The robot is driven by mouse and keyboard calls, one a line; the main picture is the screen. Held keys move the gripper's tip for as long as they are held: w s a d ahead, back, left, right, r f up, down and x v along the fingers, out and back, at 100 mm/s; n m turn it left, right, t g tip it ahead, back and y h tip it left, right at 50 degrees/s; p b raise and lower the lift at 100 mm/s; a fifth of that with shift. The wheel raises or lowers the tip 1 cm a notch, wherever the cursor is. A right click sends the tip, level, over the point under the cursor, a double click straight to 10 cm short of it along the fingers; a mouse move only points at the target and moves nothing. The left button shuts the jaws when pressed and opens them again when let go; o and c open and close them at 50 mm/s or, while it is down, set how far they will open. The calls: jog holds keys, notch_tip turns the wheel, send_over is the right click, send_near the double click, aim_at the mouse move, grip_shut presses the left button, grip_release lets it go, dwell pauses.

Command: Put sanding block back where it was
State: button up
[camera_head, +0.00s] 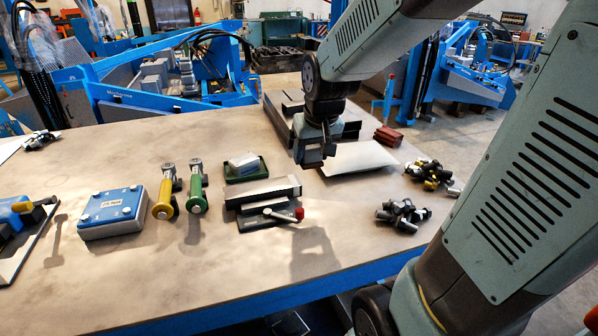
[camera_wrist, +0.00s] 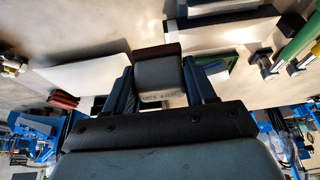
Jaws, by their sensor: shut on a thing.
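The sanding block is a small grey block with a dark brown layer along one side and faint lettering. In the wrist view, the sanding block (camera_wrist: 160,72) sits between the two blue-grey fingers of my gripper (camera_wrist: 160,88). In the head view, my gripper (camera_head: 314,146) is shut on it and points down above the table, between the green tray and the pale plate. Only a dark brown part of the block (camera_head: 313,158) shows there, below the fingers. The block appears to be off the table; its exact height is hard to tell.
A pale flat plate (camera_head: 362,160) lies right of my gripper, with reddish-brown blocks (camera_head: 388,136) behind. A green tray (camera_head: 260,171) holding a pale block lies left. A black fixture with a red knob (camera_head: 298,214) is in front. Bolts (camera_head: 403,215) lie right. Bare table surrounds (camera_head: 340,240).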

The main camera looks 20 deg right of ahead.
send_near(299, 176)
jog(key=shift+w+f, duration=0.85)
jog(key=shift+w, duration=0.15)
jog(key=shift+w+f, duration=0.25)
jog(key=shift+f, duration=1.6)
jog(key=o, duration=1)
